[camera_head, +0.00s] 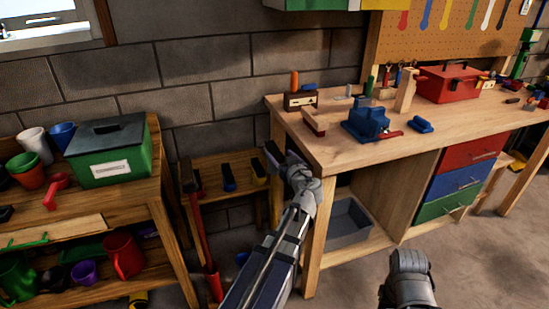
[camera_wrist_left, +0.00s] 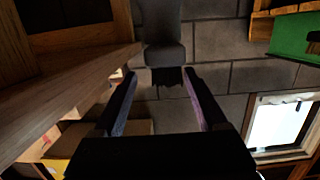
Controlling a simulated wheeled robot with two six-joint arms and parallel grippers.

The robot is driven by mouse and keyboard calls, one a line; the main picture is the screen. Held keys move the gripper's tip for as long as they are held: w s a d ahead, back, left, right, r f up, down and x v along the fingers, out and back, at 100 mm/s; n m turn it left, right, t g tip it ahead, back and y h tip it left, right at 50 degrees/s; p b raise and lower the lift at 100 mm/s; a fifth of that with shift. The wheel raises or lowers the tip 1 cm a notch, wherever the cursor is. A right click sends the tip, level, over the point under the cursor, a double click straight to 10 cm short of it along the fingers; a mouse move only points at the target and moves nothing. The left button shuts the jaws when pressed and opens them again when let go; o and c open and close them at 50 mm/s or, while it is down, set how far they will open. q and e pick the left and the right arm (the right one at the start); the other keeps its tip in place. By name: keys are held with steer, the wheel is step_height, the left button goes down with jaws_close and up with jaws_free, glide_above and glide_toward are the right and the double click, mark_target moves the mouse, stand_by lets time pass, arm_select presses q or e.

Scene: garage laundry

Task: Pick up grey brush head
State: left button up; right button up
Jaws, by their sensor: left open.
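My left gripper (camera_head: 272,156) reaches in beside the workbench's left end, above a low wooden stand. In the left wrist view its two fingers (camera_wrist_left: 160,80) are spread, with nothing gripped. A grey piece with a dark, ragged, bristle-like end (camera_wrist_left: 165,52) lies between and beyond the fingertips there; it looks like the grey brush head. I cannot pick it out in the head view, where my gripper may hide it. A rounded grey part of my right arm shows at the bottom right; its fingers are not visible.
Dark-topped brush heads (camera_head: 229,177) with coloured parts sit on the low stand (camera_head: 215,163). A red-handled tool (camera_head: 200,235) stands at its left. The workbench (camera_head: 330,150) carries a blue vise (camera_head: 366,124) and red toolbox (camera_head: 447,84). A green bin (camera_head: 110,155) is left.

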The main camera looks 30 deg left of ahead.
mark_target(275, 152)
arm_select(q)
steer(key=shift+s+a+b+x, duration=0.15)
steer(key=shift+b+x, duration=0.15)
steer(key=shift+x, duration=1.05)
steer(key=shift+s+a+b+x, duration=0.15)
steer(key=shift+b+x, duration=0.1)
steer(key=shift+x, duration=1.1)
steer(key=shift+d+f, duration=0.1)
steer(key=shift+c, duration=0.3)
jaws_close()
